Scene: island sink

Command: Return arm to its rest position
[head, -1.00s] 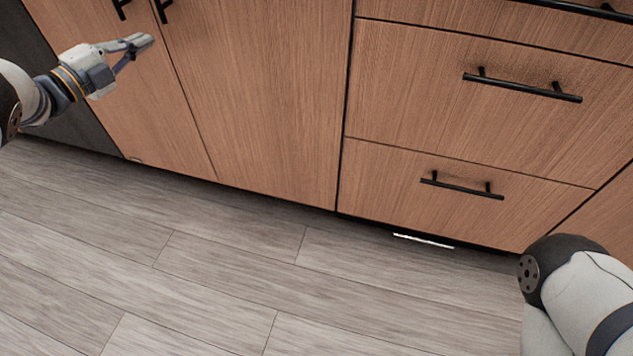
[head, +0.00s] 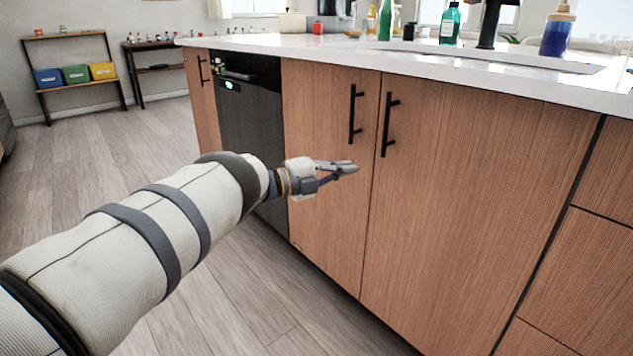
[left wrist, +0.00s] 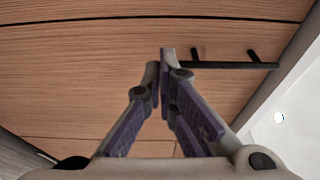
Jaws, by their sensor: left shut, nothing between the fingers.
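My left arm reaches in from the lower left of the head view. My left gripper (head: 342,168) is shut and empty, in front of the wooden cabinet doors, just below the left door's black handle (head: 354,114). In the left wrist view the fingertips of my left gripper (left wrist: 167,58) meet at the centre with nothing between them. Wooden cabinet fronts and a black bar handle (left wrist: 225,65) show beyond the fingers. I cannot tell whether the gripper touches the door. My right gripper is in neither view.
The island's white countertop (head: 285,42) runs above the doors, with a green bottle (head: 449,24) and a blue bottle (head: 556,32) on it. A dark dishwasher (head: 250,125) stands left of the doors. Open wooden floor (head: 130,150) lies at left, with a shelf (head: 75,75) of coloured bins behind.

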